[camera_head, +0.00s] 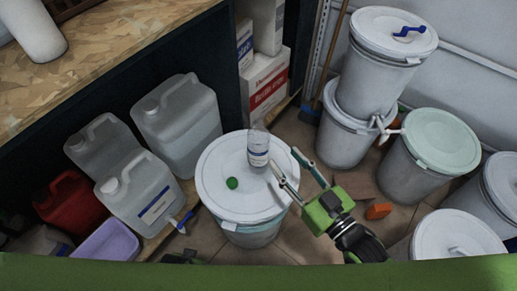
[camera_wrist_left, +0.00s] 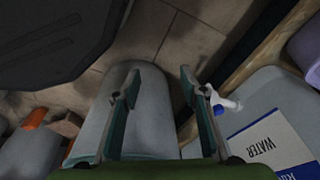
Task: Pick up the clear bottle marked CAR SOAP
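A small clear bottle (camera_head: 258,148) with a white label stands upright on the white lid of a drum (camera_head: 222,190) in the head view. Its label is too small to read. My right gripper (camera_head: 284,158) is open, with its fingertips just to the right of the bottle. The bottle is not between the fingers, and I cannot tell whether a finger touches it. My left gripper (camera_wrist_left: 160,85) is open in the left wrist view, pointing down past a grey rounded surface. I do not make out the bottle in that view.
A green ball (camera_head: 232,183) lies on the same lid. Several jugs, one labelled WATER (camera_wrist_left: 263,143), stand left of the drum, near a lilac tub (camera_head: 108,242). Stacked drums (camera_head: 375,75) and a green-lidded drum (camera_head: 440,142) stand at right. An orange object (camera_head: 378,211) lies on the floor.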

